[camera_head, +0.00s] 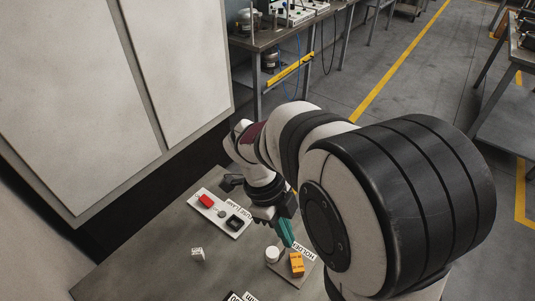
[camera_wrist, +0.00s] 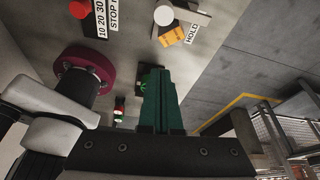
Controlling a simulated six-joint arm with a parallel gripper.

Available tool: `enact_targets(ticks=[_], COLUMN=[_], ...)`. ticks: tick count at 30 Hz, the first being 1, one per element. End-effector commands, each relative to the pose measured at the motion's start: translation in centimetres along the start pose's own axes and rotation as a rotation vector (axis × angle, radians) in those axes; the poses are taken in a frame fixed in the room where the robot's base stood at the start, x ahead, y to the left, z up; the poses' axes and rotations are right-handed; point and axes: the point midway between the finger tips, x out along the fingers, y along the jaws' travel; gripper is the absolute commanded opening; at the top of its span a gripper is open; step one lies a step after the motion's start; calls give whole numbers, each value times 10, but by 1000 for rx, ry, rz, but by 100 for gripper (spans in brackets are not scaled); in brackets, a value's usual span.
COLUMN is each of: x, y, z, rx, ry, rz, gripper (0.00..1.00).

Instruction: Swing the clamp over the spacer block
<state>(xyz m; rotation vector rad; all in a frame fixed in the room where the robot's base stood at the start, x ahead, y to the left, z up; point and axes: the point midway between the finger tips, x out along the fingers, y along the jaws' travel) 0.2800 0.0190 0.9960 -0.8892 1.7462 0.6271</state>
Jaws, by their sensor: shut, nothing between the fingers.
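On the table, a grey plate labelled HOLDER (camera_head: 304,251) carries an orange block-like part (camera_head: 297,264) and a white round piece (camera_head: 272,254) beside it. In the wrist view the orange part (camera_wrist: 172,37) and the white round piece (camera_wrist: 163,15) show near the top. I cannot tell which of them is the clamp and which the spacer block. My gripper (camera_head: 288,239) has green fingers, shut and empty, above the table just behind the holder plate in the head view. In the wrist view its fingers (camera_wrist: 160,98) point toward the holder side, apart from the orange part.
A white panel (camera_head: 233,228) with a red part (camera_head: 206,201) and a black part (camera_head: 235,222) lies left of my gripper. Another label (camera_head: 242,297) is at the near edge. Bare table lies at left.

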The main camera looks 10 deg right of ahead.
Motion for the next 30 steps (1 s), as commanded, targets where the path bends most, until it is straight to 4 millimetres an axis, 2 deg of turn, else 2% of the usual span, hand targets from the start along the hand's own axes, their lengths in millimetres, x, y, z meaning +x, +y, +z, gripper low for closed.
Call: enact_targets(ticks=[8, 11, 22, 24, 30], x=[7, 24, 104, 96, 88], y=[1, 1, 2, 0, 1], z=[-1, -1, -1, 14, 34], rx=[-2, -3, -3, -4, -2], ry=[2, 4, 2, -2, -1], rz=[2, 4, 6, -1, 1], gripper=[0, 0, 0, 0, 0])
